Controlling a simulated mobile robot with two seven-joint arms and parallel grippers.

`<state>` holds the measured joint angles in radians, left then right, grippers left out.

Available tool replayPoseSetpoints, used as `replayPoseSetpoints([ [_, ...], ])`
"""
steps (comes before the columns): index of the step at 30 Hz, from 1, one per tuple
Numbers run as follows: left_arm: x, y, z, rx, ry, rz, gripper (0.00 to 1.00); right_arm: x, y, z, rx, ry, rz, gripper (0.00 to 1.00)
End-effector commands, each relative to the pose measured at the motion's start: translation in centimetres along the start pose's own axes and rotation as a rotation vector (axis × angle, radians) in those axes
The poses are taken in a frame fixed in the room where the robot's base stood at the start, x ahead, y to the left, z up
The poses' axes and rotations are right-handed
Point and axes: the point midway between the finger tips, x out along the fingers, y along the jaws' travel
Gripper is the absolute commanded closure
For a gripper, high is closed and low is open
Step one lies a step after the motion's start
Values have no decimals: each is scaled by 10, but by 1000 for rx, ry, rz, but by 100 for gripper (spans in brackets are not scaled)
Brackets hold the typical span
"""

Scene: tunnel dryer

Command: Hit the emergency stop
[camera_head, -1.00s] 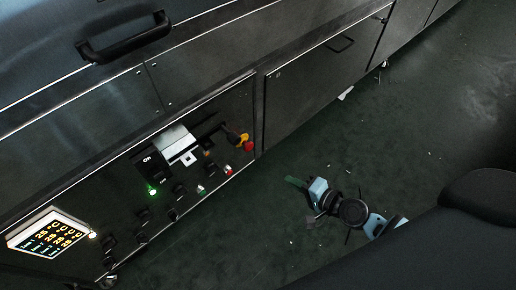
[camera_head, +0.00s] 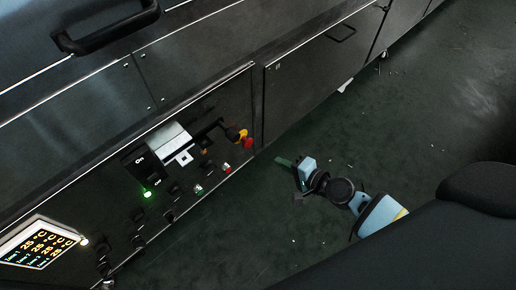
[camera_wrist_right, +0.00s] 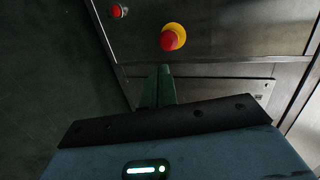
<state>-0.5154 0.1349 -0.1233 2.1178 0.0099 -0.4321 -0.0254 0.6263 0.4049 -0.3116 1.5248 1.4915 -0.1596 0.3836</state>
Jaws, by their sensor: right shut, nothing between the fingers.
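The emergency stop is a red mushroom button on a yellow base (camera_head: 246,142), at the right end of the dark control panel. It also shows in the right wrist view as the emergency stop (camera_wrist_right: 172,38), just beyond the fingertips. My right gripper (camera_head: 282,161) is to the right of and below the button in the head view, apart from it, with its fingers pointing toward the panel. In the right wrist view its green fingers (camera_wrist_right: 160,78) are shut together and empty. My left gripper is not in view.
The panel also carries a small red button (camera_head: 226,168), several dark knobs, a lit green lamp (camera_head: 148,194) and a temperature display (camera_head: 42,243). A black handle (camera_head: 108,30) sticks out above. The green floor (camera_head: 330,230) beside the machine is mostly clear.

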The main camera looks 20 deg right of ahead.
Motion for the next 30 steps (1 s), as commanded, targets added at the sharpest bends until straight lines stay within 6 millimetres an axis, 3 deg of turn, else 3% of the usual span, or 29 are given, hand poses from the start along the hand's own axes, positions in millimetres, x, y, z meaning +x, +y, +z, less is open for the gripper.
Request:
replayPoseSetpoints([
  [9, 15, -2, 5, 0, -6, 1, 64, 62, 1, 0, -1, 0, 0, 100],
  [15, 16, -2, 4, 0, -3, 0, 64, 88, -7, 0, -1, 0, 0, 100],
  [21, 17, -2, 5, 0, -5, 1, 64, 100, -11, 0, 0, 0, 0, 100],
  [30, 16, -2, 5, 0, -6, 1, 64, 102, -11, 0, 0, 0, 1, 100],
])
